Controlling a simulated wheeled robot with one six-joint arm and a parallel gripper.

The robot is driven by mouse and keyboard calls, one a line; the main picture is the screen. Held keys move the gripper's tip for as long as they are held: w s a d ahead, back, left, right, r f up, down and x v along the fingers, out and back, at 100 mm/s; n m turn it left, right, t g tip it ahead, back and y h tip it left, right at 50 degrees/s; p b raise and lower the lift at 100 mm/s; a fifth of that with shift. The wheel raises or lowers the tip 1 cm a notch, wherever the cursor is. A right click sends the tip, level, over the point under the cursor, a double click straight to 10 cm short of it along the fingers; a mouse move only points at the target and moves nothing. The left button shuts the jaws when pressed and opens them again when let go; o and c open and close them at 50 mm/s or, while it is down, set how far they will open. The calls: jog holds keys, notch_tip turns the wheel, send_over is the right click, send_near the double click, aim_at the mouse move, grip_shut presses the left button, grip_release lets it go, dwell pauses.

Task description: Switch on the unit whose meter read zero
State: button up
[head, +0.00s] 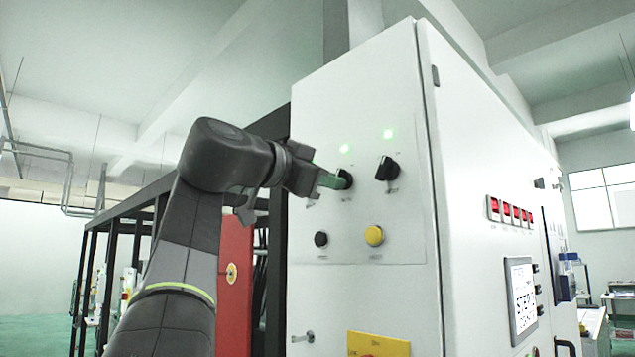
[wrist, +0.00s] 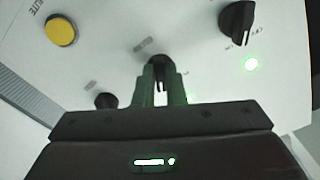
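The white cabinet's front panel (head: 372,215) has two black rotary knobs. The left knob (head: 345,180) is at my gripper (head: 331,181). In the wrist view, my gripper's two greenish fingers (wrist: 161,85) stand close together on either side of this knob (wrist: 160,62) and appear closed on its grip. The right knob (head: 387,169) is free; it also shows in the wrist view (wrist: 238,20). A green lamp (head: 345,148) glows above the left knob and another (head: 388,134) above the right knob. Several red meters (head: 508,213) sit on the cabinet's side; their digits are unreadable.
A yellow plate (head: 378,345) is at the panel's bottom. A screen (head: 522,300) is on the side face. A black frame and a red panel (head: 234,285) stand left of the cabinet.

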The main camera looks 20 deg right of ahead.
jog(key=o, duration=0.4)
jog(key=b+v, duration=0.1)
jog(key=v, duration=1.3)
jog(key=shift+b, duration=0.3)
jog(key=shift+d, duration=0.2)
jog(key=p+x, duration=0.1)
jog(key=x, duration=1.2)
jog(key=shift+p, duration=0.3)
jog(key=shift+w, duration=0.1)
dwell(0.3)
